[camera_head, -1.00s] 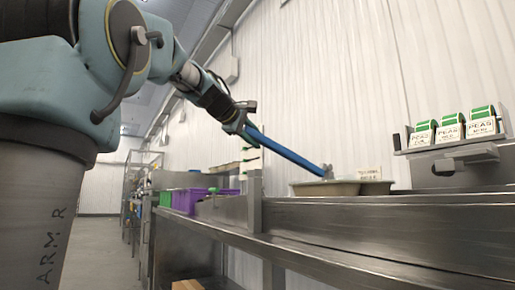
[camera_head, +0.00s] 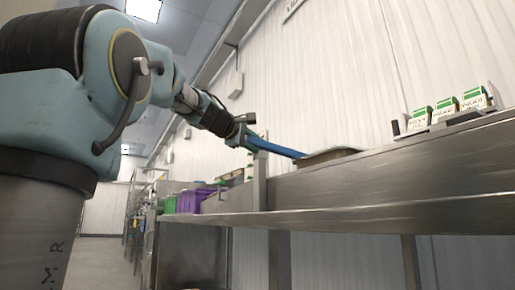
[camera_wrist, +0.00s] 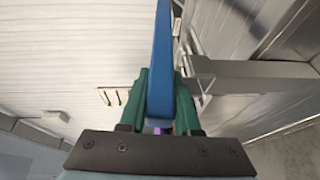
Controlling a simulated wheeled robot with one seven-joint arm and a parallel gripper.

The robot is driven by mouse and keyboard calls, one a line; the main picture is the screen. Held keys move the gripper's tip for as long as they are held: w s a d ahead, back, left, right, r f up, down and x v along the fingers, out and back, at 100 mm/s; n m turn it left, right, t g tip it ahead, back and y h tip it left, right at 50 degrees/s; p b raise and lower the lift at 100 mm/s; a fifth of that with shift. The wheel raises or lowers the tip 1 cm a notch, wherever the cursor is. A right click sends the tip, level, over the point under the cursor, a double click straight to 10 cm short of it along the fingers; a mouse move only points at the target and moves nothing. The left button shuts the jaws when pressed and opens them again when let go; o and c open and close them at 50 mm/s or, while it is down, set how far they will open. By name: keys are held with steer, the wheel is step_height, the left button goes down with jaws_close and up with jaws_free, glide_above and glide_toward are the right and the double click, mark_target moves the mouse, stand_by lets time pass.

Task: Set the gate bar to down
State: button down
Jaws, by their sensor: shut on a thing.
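A long straight blue bar (camera_head: 277,148) is held in my gripper (camera_head: 243,137). It slopes gently down to the right, toward a tan shallow container (camera_head: 332,154) on the steel counter. Its far end is hidden or too small to make out, so I cannot tell what it joins. In the wrist view the blue bar (camera_wrist: 161,60) runs up from between the green fingers of my gripper (camera_wrist: 160,100), which are shut on it. No other bar that is clearly a gate bar shows.
The steel counter (camera_head: 400,165) runs along the white wall, with a steel post (camera_head: 260,185) near my gripper. Purple bins (camera_head: 190,202) stand farther left. A rack with green-and-white labelled packs (camera_head: 447,108) stands at right. The aisle floor at left is clear.

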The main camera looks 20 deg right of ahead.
steer(key=c, duration=0.6)
jaws_free()
steer(key=p+v, duration=0.1)
steer(key=v, duration=1)
steer(key=shift+w+d, duration=0.1)
